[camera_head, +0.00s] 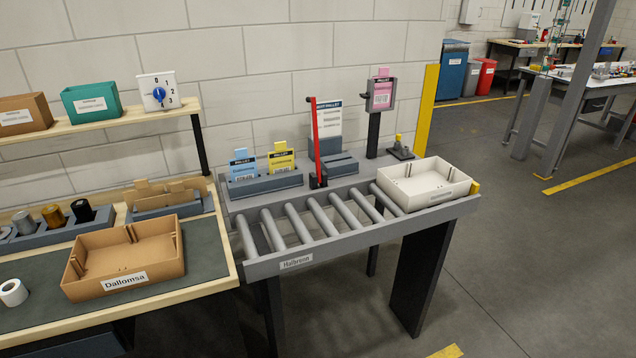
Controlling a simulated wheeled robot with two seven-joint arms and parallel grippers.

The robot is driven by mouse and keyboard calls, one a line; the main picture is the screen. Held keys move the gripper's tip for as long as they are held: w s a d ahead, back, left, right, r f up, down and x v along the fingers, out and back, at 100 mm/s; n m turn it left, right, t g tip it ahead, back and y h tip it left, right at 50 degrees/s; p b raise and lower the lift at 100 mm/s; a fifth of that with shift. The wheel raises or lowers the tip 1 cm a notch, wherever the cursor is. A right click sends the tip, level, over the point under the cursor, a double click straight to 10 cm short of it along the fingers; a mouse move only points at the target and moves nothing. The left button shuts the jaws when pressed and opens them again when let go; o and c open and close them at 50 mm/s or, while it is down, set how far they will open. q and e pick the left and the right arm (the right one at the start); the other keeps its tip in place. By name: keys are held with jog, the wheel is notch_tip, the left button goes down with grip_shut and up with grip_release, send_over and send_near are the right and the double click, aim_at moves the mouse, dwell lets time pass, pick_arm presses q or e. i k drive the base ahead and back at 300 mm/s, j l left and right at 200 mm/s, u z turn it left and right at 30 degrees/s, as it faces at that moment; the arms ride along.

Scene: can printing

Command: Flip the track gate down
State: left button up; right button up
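The track gate looks to be the thin red bar (315,140), which stands upright at the back edge of the roller track (310,212). Its foot is a small dark bracket (318,181) beside the rollers. The bar does not lie across the track. Neither of my grippers shows in this view.
A cream tray (425,186) sits on the track's right end. Card holders with blue and yellow cards (265,186) stand behind the track. A pink card stand (380,94) is at the back right. A brown tray (123,259) lies on the left bench. The rollers left of the cream tray are clear.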

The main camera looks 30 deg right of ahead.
aim_at(312, 101)
jog(key=i+l+u, duration=0.15)
jog(key=i, duration=0.4)
jog(key=i+l+u, duration=0.15)
jog(key=i, duration=0.35)
jog(key=l, duration=0.1)
